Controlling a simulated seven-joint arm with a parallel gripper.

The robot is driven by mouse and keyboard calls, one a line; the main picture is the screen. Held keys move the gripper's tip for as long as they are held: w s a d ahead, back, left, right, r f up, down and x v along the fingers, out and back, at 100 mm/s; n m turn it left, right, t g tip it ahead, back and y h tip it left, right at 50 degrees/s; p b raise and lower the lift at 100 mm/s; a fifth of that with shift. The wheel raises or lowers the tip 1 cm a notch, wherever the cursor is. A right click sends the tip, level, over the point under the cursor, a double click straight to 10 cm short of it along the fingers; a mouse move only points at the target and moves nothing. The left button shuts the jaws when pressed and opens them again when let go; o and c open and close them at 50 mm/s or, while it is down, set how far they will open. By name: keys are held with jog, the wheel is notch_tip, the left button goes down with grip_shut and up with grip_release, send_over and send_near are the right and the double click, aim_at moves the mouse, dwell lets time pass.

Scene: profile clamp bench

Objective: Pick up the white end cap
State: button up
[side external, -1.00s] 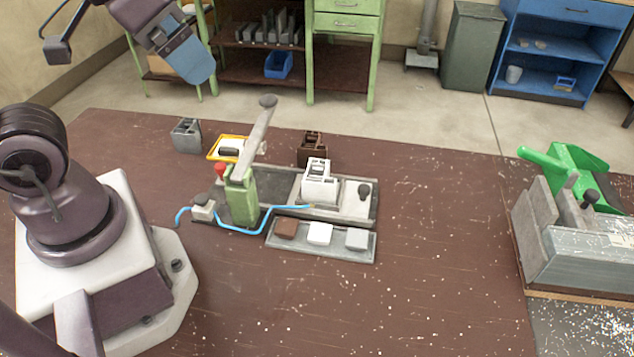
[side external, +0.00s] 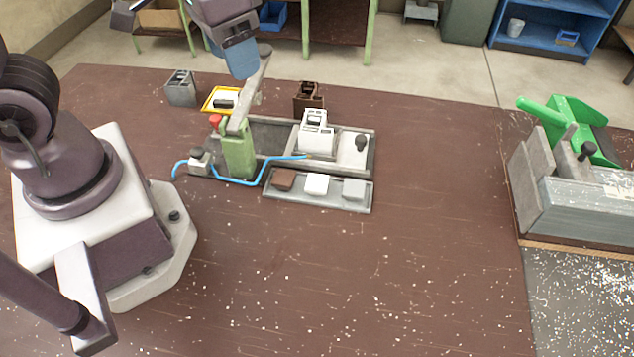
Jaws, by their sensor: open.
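The white end cap (side external: 316,184) is a small white block in the middle of a shallow grey tray (side external: 330,204). A brown cap (side external: 284,179) lies to its left and a light grey cap (side external: 353,189) to its right. My gripper (side external: 241,66) shows as a blue-grey part at the top, above and left of the cap and well apart from it. It appears just behind the upper end of the clamp lever. It holds nothing that I can see; its fingertips are hard to make out.
A green clamp post (side external: 238,150) with a raised grey lever (side external: 252,95) stands left of a white profile (side external: 316,133) in the fixture. A blue cable (side external: 246,181) runs close to the tray. A green-handled machine (side external: 570,190) stands right. The front bench is clear.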

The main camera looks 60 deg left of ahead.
jog(key=w+d+f+n+g, duration=0.1)
jog(key=w+d+f+n, duration=0.15)
jog(key=f, duration=0.35)
jog(key=w+d+f+n+g, duration=0.2)
jog(key=w+f+n, duration=0.15)
jog(key=f, duration=0.35)
jog(key=n+t, duration=0.1)
jog(key=n, duration=0.2)
send_over(317, 182)
jog(key=f, duration=0.8)
jog(key=shift+s+d, duration=0.15)
jog(key=shift+d, duration=0.05)
jog(key=shift+a+f, duration=0.2)
jog(key=shift+f, duration=2.55)
jog(key=shift+c, duration=0.4)
jog(key=c, duration=0.6)
